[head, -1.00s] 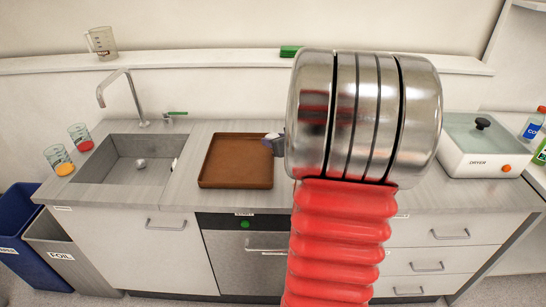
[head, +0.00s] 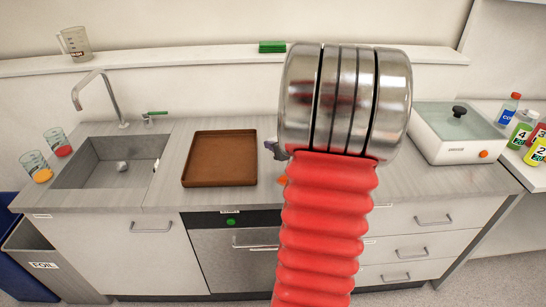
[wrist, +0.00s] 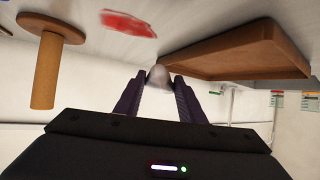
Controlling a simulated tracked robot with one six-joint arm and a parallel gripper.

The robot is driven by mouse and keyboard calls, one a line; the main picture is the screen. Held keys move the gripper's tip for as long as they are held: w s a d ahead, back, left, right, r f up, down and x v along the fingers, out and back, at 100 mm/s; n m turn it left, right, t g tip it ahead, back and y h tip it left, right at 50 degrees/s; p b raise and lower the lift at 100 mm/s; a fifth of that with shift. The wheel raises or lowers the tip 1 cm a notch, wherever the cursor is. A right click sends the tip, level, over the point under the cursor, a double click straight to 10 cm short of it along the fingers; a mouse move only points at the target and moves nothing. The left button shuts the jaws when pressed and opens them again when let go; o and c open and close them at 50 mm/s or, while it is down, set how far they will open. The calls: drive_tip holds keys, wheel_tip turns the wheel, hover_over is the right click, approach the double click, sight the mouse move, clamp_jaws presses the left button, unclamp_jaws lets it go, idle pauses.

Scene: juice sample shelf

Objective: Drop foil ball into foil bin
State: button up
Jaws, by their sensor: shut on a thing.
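My gripper (wrist: 158,82) is shut on a crumpled silvery foil ball (wrist: 158,75) between its fingertips. In the head view my gripper (head: 275,149) shows small beside my arm, to the right of the brown tray; the ball cannot be made out there. The foil bin (head: 45,264) is a grey bin labelled FOIL at the lower left, in front of the counter's left end. It is far from my gripper, and its inside is mostly hidden.
The brown tray (head: 220,184) sits on the counter right of the sink (head: 90,178), which holds a small silvery round thing. A blue bin (head: 20,275) stands beside the foil bin. Two glasses stand at the left. A white dryer (head: 455,134) and bottles stand right.

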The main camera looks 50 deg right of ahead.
sight(277, 164)
drive_tip(key=shift+f, duration=0.95)
drive_tip(key=shift+f, duration=1.85)
drive_tip(key=shift+f, duration=0.1)
drive_tip(key=o, duration=1.1)
drive_tip(key=v, duration=1.2)
